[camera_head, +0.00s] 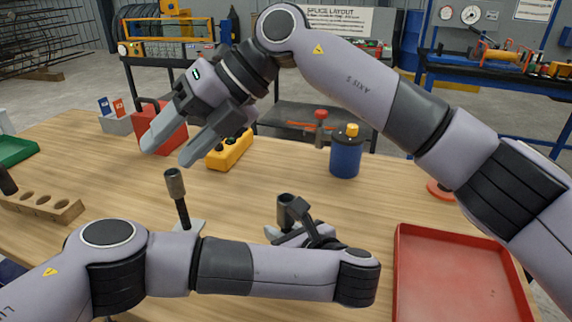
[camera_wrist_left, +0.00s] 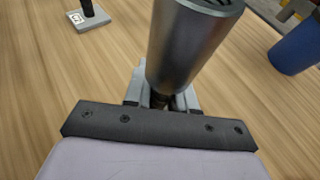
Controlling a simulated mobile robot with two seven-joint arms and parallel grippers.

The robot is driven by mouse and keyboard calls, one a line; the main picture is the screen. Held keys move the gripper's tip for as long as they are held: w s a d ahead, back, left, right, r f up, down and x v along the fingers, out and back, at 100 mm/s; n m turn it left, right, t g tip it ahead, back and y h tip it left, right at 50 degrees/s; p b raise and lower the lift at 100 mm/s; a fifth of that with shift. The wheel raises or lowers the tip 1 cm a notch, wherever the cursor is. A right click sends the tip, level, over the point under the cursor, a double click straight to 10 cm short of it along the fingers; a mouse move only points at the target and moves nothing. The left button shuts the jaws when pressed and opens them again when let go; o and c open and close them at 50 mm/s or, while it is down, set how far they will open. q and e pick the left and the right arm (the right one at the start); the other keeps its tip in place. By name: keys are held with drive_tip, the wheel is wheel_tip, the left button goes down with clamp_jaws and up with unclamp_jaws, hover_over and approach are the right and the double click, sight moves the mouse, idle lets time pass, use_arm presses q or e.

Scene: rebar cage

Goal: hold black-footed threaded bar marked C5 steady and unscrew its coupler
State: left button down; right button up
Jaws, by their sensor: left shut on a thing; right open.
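My left gripper (camera_head: 288,236) is shut on an upright threaded bar, low on the table. A dark grey cylindrical coupler (camera_head: 285,210) sits on top of this bar; it looms large in the left wrist view (camera_wrist_left: 188,45), above the fingers (camera_wrist_left: 160,95). The bar's foot and any C5 mark are hidden. A second bar (camera_head: 182,212) with a brownish-grey coupler (camera_head: 175,183) stands to the left on a pale foot; its foot plate (camera_wrist_left: 91,21) with a small unreadable label shows in the left wrist view. My right gripper (camera_head: 170,152) is open and empty, raised above and left of the held bar.
A red tray (camera_head: 408,285) lies at the front right. A blue container (camera_head: 346,158) and a yellow block (camera_head: 230,152) stand behind. A wooden block with holes (camera_head: 45,205) is at the left. The table between the blue container and the held bar is clear.

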drive_tip(key=w+d+f+t+h, duration=0.1)
drive_tip(key=w+d+f+h, duration=0.1)
drive_tip(key=d+f+h, duration=0.4)
drive_tip(key=m+t+h, duration=0.1)
drive_tip(key=m+h, duration=0.1)
drive_tip(key=h, duration=0.2)
hover_over(286, 206)
drive_tip(key=w, duration=0.2)
drive_tip(key=shift+s, duration=0.2)
drive_tip(key=shift+f, duration=4)
clamp_jaws()
drive_tip(key=n, duration=0.7)
